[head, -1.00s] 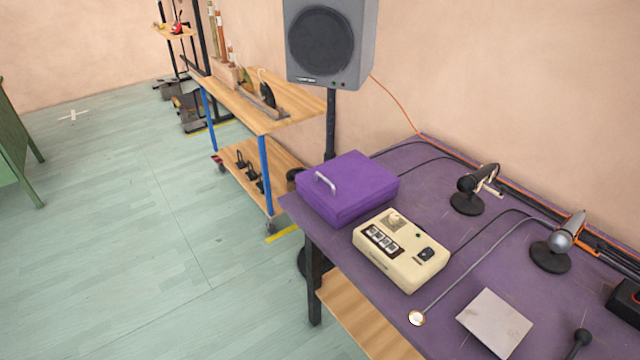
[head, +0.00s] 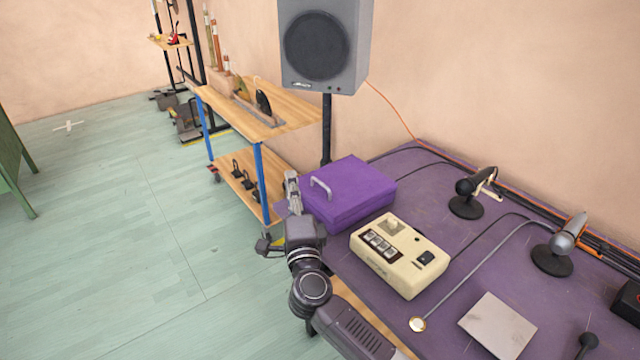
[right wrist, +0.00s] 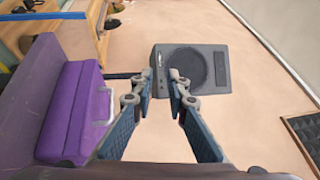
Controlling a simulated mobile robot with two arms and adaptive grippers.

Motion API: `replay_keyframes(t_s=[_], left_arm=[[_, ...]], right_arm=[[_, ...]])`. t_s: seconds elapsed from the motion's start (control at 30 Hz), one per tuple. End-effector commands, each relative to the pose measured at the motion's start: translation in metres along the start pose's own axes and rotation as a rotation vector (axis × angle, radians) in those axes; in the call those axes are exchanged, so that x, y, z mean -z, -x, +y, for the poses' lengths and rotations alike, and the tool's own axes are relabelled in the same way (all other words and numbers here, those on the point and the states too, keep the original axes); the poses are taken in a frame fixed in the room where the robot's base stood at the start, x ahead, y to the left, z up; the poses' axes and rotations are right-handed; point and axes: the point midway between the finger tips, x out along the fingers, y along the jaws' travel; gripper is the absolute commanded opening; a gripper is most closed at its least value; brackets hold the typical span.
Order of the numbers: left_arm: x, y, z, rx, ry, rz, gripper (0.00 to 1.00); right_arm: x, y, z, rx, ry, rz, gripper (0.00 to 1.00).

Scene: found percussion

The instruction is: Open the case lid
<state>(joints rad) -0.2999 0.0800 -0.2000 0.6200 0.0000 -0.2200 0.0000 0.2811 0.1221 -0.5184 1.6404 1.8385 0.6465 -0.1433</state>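The purple case (head: 350,190) lies on the purple table, and its lid is shut. A pale handle (head: 321,187) sits at its left side. My right gripper (head: 292,180) is just left of the case and its handle, apart from them. In the right wrist view the case (right wrist: 72,125) is at the left, with its handle (right wrist: 104,104) facing the fingers. The fingers (right wrist: 161,82) are spread with nothing between them. My left gripper is in neither current view.
A cream device (head: 398,255) with buttons sits just in front of the case on the table (head: 440,325). A grey speaker (head: 325,45) stands on a pole behind. A wooden cart (head: 290,115) is at the back left. Microphones (head: 468,195) stand to the right.

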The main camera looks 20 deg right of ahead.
Motion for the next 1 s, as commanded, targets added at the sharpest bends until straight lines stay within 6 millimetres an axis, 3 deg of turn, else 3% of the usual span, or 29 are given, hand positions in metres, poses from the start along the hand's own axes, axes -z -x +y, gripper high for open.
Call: replay_keyframes(t_s=[0.1,0.3,0.47,0.8,1.0], left_arm=[[0.0,0.0,0.0,0.0,0.0,0.0,0.31],[0.0,0.0,0.0,0.0,0.0,0.0,0.31],[0.0,0.0,0.0,0.0,0.0,0.0,0.31],[0.0,-0.002,0.0,0.0,0.0,0.0,0.31],[0.0,-0.004,0.0,0.0,0.0,0.0,0.31]], right_arm=[[0.031,-0.017,0.033,-0.127,-0.069,0.165,0.14],[0.058,-0.018,0.068,-0.263,-0.11,0.314,0.14],[0.064,-0.023,0.076,-0.285,-0.114,0.34,0.14],[0.081,-0.068,0.09,-0.283,-0.112,0.34,0.14],[0.085,-0.084,0.095,-0.283,-0.114,0.338,0.14]])
